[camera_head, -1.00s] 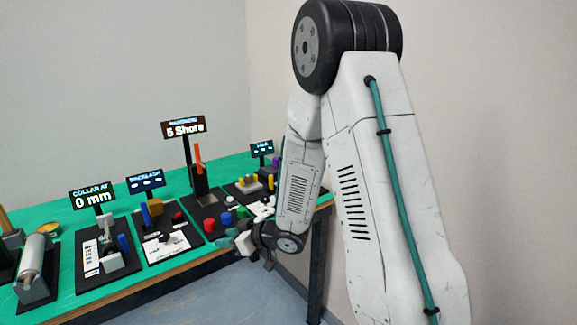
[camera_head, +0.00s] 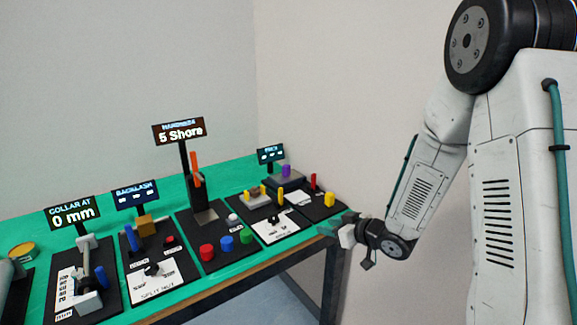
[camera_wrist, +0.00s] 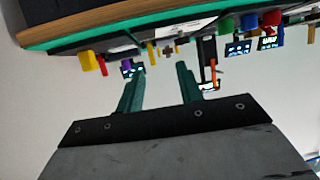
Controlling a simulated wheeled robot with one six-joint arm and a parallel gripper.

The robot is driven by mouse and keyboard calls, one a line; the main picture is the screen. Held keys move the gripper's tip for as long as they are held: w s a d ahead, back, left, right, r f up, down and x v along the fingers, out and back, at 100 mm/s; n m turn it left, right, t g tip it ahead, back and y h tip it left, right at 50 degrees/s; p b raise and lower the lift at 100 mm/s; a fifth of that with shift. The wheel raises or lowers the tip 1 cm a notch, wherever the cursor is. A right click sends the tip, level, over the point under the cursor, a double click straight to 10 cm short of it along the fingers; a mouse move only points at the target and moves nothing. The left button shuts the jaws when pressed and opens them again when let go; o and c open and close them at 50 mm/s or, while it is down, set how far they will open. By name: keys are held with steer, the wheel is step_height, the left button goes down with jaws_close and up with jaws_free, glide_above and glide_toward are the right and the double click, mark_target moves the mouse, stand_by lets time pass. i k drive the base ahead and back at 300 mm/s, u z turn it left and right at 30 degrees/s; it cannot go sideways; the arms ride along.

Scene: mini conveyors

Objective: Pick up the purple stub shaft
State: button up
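The purple stub shaft (camera_head: 286,170) stands upright on a grey raised block at the far right of the green table, near the small rear screen. My gripper (camera_head: 338,226) is in front of the table's right corner, nearer the camera than the shaft and apart from it. In the wrist view the teal fingers of my gripper (camera_wrist: 158,70) are spread, with nothing held between them.
A red pin (camera_head: 313,182) and a yellow block (camera_head: 329,199) stand right of the shaft. Yellow pins on a grey block (camera_head: 258,199) stand left of it. Free space lies right of the table.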

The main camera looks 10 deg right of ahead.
mark_target(286, 168)
steer(key=i, duration=1.25)
